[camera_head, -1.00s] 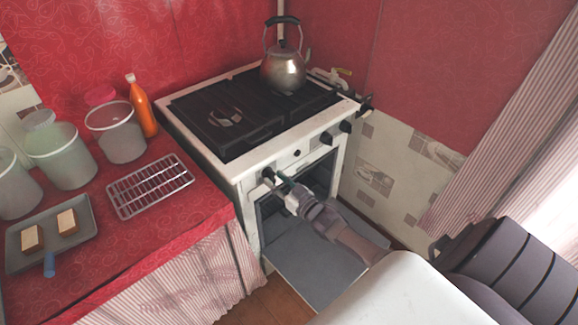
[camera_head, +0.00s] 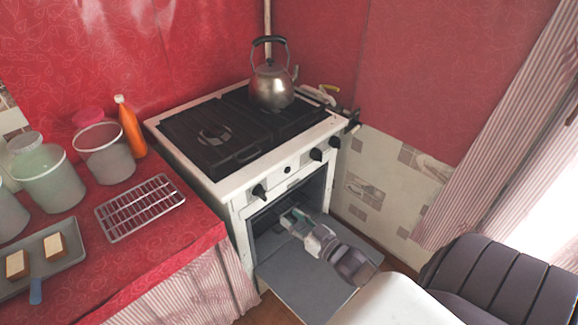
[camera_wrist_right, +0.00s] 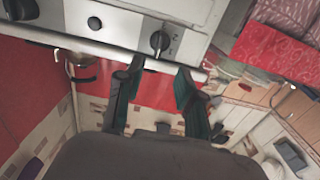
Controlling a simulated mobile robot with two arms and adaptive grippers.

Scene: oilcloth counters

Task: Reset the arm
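My right gripper (camera_head: 290,216) is in front of the white stove (camera_head: 232,184), over the lowered grey oven door (camera_head: 310,268). In the right wrist view its two dark fingers (camera_wrist_right: 157,88) stand apart with nothing between them. A black control knob (camera_wrist_right: 159,41) on the stove front lies just beyond the fingertips, apart from them. In the head view the left knob (camera_head: 259,191) is above and to the left of the gripper. My left gripper is not in view.
A kettle (camera_head: 271,86) stands on the stove top. The red counter (camera_head: 180,225) at left holds a wire rack (camera_head: 140,207), an orange bottle (camera_head: 131,128), canisters (camera_head: 105,152) and a tray (camera_head: 62,263) with two food pieces. A dark chair (camera_head: 490,275) is at lower right.

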